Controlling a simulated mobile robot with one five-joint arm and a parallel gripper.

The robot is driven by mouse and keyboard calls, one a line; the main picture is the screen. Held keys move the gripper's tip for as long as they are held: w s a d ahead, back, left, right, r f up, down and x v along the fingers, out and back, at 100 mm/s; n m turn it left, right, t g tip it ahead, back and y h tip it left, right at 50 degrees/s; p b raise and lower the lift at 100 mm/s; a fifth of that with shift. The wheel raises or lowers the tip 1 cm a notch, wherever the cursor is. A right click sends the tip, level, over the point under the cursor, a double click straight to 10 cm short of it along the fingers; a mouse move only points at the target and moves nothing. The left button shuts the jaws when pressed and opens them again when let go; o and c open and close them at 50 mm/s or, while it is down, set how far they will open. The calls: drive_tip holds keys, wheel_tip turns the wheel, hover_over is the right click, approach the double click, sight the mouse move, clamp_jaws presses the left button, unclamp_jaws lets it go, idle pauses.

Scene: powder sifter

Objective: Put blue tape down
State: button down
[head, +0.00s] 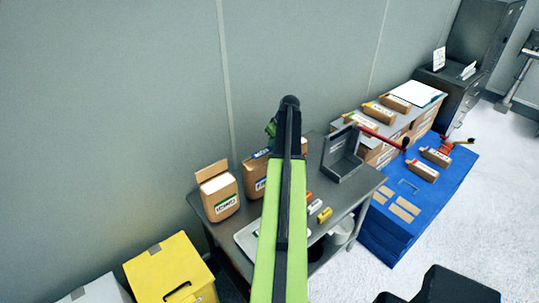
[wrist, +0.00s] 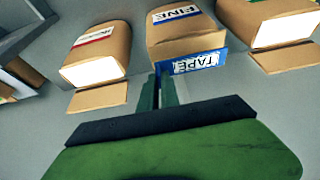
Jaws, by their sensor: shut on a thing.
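The blue tape (wrist: 198,63), a blue strip with a white label reading TAPE, is at the tips of my gripper (wrist: 162,78) in the wrist view. My fingers are shut on its left end. It is right against the front of a brown paper bag labelled FINE (wrist: 178,32); I cannot tell whether they touch. In the head view a bit of blue (head: 262,153) shows at the top of the FINE bag (head: 254,177). My own arm hides my gripper's fingertips there.
Other bags stand either side: one green-labelled (head: 217,191), one red-labelled (wrist: 100,45). A blue platform (head: 378,237) stands to the right, a yellow box (head: 170,272) front left.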

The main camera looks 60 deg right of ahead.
sight(269, 149)
drive_tip(key=shift+w+d+f, duration=0.1)
drive_tip(key=shift+w+f, duration=0.25)
drive_tip(key=shift+w, duration=0.25)
drive_tip(key=shift+w+f, duration=0.35)
drive_tip(key=shift+w, duration=0.2)
wheel_tip(269, 149, down, 4)
drive_tip(key=b, duration=0.4)
drive_tip(key=shift+f+b, duration=0.15)
drive_tip(key=shift+b, duration=0.25)
drive_tip(key=shift+r, duration=0.2)
drive_tip(key=shift+f, duration=0.1)
drive_tip(key=c, duration=1.6)
unclamp_jaws()
